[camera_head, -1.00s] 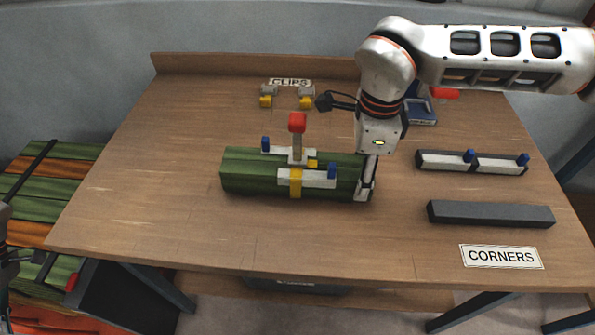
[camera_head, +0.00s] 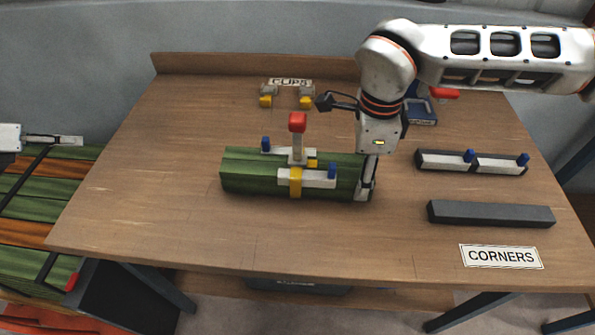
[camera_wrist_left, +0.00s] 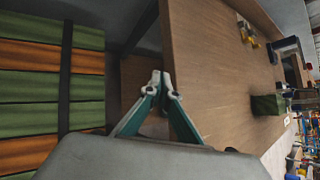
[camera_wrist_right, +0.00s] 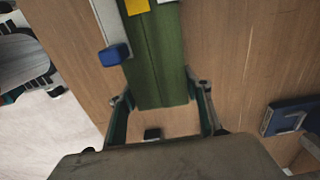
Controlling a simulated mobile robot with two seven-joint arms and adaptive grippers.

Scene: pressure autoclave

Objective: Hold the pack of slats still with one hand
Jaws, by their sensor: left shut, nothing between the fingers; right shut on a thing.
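The pack of green slats (camera_head: 240,174) lies on the wooden table, with white corner pieces, a yellow band and a red-topped clamp (camera_head: 297,124) on it. My right gripper (camera_head: 366,180) comes down from above and is shut on the right end of the pack. In the right wrist view its two fingers (camera_wrist_right: 161,105) stand on either side of the green pack (camera_wrist_right: 160,60). My left gripper (camera_head: 78,141) is at the left edge of the head view, left of the table and over the slat stack. In the left wrist view its fingertips (camera_wrist_left: 161,78) are together and empty.
A stack of green and orange slats (camera_head: 40,205) stands left of the table. Clips (camera_head: 285,99) sit at the back. White corner pieces with blue knobs (camera_head: 472,162) and a dark bar (camera_head: 490,214) lie at the right. The table's left and front are clear.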

